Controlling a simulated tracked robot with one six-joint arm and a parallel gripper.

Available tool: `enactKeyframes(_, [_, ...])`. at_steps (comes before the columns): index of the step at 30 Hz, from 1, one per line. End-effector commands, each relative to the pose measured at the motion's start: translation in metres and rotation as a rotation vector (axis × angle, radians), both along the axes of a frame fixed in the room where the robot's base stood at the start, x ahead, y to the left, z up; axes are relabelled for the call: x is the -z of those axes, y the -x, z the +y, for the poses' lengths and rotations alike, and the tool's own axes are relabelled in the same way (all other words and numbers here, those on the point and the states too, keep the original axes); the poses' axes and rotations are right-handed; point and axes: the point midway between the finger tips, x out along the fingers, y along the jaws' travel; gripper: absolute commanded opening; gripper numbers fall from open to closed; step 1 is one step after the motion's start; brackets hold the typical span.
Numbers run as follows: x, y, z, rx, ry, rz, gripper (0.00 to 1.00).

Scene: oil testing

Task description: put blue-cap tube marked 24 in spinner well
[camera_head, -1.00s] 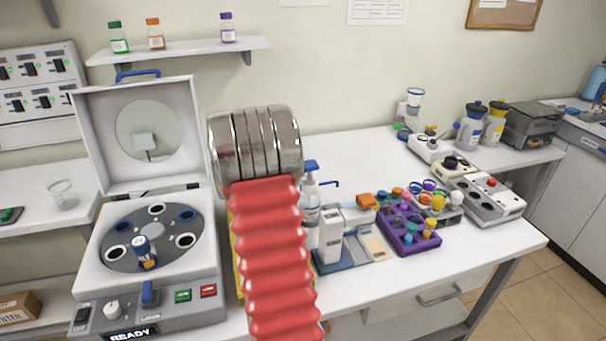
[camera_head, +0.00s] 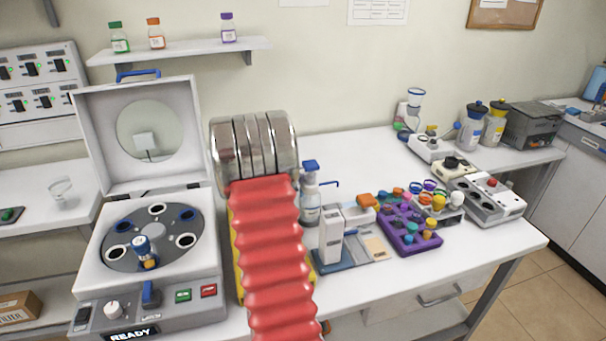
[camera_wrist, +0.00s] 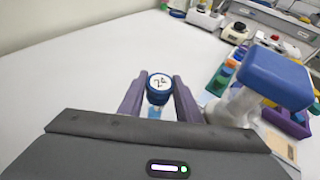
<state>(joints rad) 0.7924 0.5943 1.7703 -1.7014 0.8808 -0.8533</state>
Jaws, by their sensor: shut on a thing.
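The blue-cap tube (camera_wrist: 160,82) marked 24 is upright between the purple fingers of my gripper (camera_wrist: 159,97) in the wrist view. My gripper is shut on it just below the cap; the tube's lower part is mostly hidden. The spinner (camera_head: 205,268) stands at the left in the head view with its lid (camera_head: 90,130) open. Its grey rotor (camera_head: 155,255) has white-ringed and blue-ringed wells. Another blue-topped tube (camera_head: 141,246) stands at the rotor's front. In the head view my gripper is hidden behind my red arm.
A pump bottle (camera_head: 311,200) with a blue top stands right of my arm and close to my gripper in the wrist view (camera_wrist: 262,80). A purple rack (camera_head: 408,235) with several coloured tubes lies further right. White table surface is clear behind the pump bottle.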

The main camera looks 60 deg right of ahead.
Motion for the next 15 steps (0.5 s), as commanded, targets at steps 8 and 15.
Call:
enactKeyframes(8, [0.0019, 0.0001, -0.0001, 0.000, 0.000, 0.000, 0.39])
enactKeyframes(15, [0.0008, 0.0000, -0.0001, 0.000, 0.000, -0.001, 0.39])
